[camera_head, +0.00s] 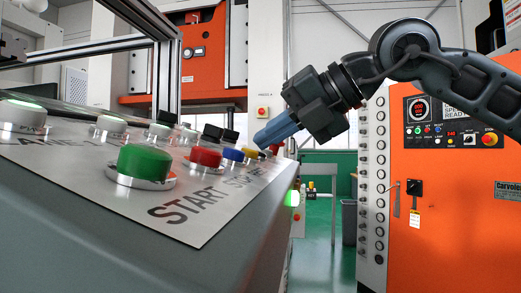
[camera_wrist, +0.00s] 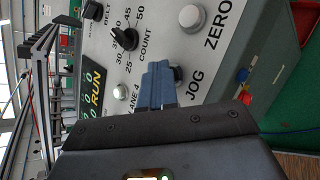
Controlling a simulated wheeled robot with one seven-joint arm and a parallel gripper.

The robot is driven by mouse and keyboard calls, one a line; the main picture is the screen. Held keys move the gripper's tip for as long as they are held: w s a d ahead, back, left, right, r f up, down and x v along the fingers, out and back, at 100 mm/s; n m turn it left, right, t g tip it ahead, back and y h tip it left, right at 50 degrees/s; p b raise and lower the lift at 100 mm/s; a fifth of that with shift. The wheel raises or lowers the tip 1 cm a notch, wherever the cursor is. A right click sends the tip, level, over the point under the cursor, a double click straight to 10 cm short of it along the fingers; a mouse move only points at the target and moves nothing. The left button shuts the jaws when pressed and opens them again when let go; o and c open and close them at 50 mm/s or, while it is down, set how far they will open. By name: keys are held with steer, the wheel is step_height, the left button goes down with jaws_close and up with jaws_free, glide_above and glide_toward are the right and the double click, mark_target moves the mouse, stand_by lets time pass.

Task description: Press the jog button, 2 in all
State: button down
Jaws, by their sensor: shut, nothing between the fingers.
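In the head view my gripper (camera_head: 259,141) points down and left over the far right part of the sloping control panel (camera_head: 80,155). I cannot pick out the jog button there.
In the head view, a green button (camera_head: 145,161), a red button (camera_head: 206,156) and a blue button (camera_head: 233,155) stand nearer on the panel. The wrist view shows the ZERO button (camera_wrist: 190,17), the COUNT knob (camera_wrist: 128,39) and the LANE 4 button (camera_wrist: 120,92) close by.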

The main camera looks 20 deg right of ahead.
steer(key=shift+s+d+r, duration=0.15)
steer(key=shift+r, duration=0.6)
steer(key=shift+r, duration=0.15)
steer(key=r, duration=0.1)
steer(key=r+p, duration=0.1)
steer(key=r, duration=0.1)
steer(key=s+d+r+p, duration=0.1)
steer(key=shift+d+r, duration=0.1)
steer(key=shift+r, duration=0.15)
stand_by(2.4)
